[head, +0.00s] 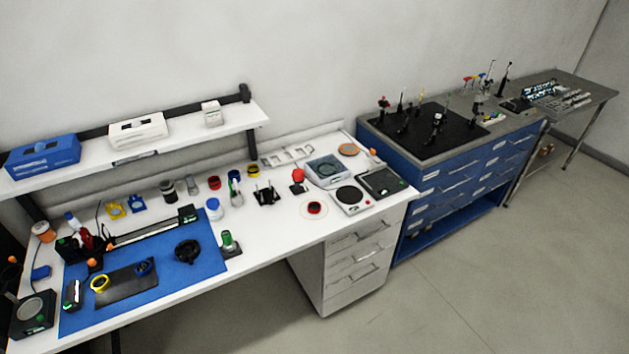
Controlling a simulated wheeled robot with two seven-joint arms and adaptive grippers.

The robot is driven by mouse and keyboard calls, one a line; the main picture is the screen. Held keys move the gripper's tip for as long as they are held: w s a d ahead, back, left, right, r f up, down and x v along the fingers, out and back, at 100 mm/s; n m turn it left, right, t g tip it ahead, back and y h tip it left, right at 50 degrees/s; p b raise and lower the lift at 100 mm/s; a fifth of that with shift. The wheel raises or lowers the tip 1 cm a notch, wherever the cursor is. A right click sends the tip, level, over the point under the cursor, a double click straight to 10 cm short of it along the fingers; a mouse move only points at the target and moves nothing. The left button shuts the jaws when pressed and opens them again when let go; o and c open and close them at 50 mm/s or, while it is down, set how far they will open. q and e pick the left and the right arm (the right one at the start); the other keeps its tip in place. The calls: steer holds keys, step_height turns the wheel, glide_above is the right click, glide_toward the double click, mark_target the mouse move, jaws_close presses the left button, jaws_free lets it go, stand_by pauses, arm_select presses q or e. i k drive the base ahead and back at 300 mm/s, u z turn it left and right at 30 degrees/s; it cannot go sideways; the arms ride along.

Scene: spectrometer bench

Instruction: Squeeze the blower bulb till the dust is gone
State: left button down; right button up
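Neither of my grippers shows in the head view. I cannot surely pick out the blower bulb at this distance. A small rounded red object (298,175) stands on the white bench towards its right part and may be the bulb. A red and black round piece (315,208) lies in front of it inside a thin ring mark. Dust is too fine to make out on any surface.
The white bench (270,238) carries a blue mat (205,262) with small optics parts. A shelf (190,137) with boxes runs above it. A hot plate (349,196) sits at its right end. A blue drawer cabinet (430,215) stands beyond. The floor (450,300) in front is clear.

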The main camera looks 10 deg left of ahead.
mark_target(297, 174)
steer(key=z, duration=0.5)
steer(key=k, duration=0.55)
steer(key=z, duration=0.7)
steer(key=i, duration=2.1)
steer(key=u, duration=1.25)
steer(key=i, duration=0.8)
steer(key=u, duration=0.8)
